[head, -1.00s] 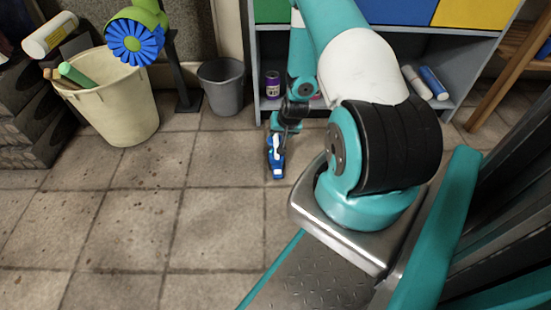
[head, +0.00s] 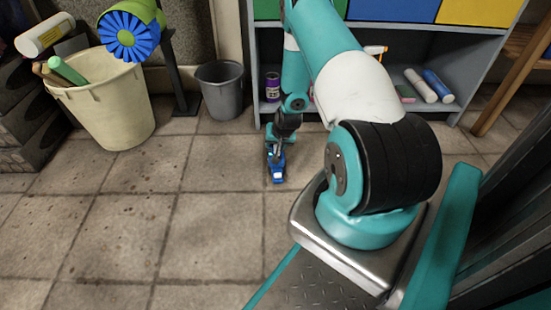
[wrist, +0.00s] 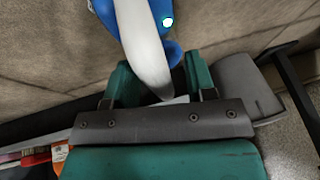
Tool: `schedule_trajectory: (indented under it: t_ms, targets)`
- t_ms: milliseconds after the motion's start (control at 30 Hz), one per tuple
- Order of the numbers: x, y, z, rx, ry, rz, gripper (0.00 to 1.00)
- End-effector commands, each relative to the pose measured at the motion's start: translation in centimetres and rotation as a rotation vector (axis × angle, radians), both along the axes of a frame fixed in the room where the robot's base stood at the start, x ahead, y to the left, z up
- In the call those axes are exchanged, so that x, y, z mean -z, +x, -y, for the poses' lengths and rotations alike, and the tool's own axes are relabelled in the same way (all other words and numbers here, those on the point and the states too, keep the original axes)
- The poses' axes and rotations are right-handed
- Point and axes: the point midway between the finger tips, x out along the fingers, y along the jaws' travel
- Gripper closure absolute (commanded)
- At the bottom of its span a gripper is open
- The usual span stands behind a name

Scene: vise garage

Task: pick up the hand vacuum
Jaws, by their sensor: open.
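The hand vacuum (head: 278,175) is blue and white and is at floor level in the head view, partly covered by my gripper (head: 279,148). In the wrist view, the vacuum (wrist: 146,45) shows a curved pale grey piece beside a blue body, cut off by the top edge. My gripper (wrist: 160,82) is open, with one green finger on each side of the pale piece. The left finger is close to it, but contact cannot be told. The rest of the vacuum is out of the wrist view.
A grey bin (head: 222,92) stands left of the arm. A cream bucket (head: 110,110) holding rolled items stands farther left. A grey shelf unit (head: 462,70) with cans and bottles stands behind the vacuum. Tiled floor (head: 140,215) is clear at front left.

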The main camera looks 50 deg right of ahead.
Motion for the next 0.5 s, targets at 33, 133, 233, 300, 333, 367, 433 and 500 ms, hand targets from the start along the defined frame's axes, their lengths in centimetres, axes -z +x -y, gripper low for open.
schedule_trajectory:
  t_ms: [33,133,233,300,333,367,433,500]
  targets:
    - [-0.06,0.00,0.00,0.000,0.000,0.000,0.52]
    - [-0.07,-0.01,0.00,0.000,0.000,0.000,0.75]
    - [-0.08,-0.02,0.00,0.000,0.000,0.000,0.98]
    - [-0.07,-0.03,0.00,0.000,0.000,0.000,1.00]
    - [-0.07,-0.03,0.00,0.000,0.000,0.000,1.00]
    - [-0.07,-0.03,0.00,0.000,0.000,0.000,1.00]
    - [-0.07,-0.04,0.01,0.000,0.000,0.000,1.00]
    - [-0.07,-0.05,0.01,0.000,0.000,0.000,1.00]
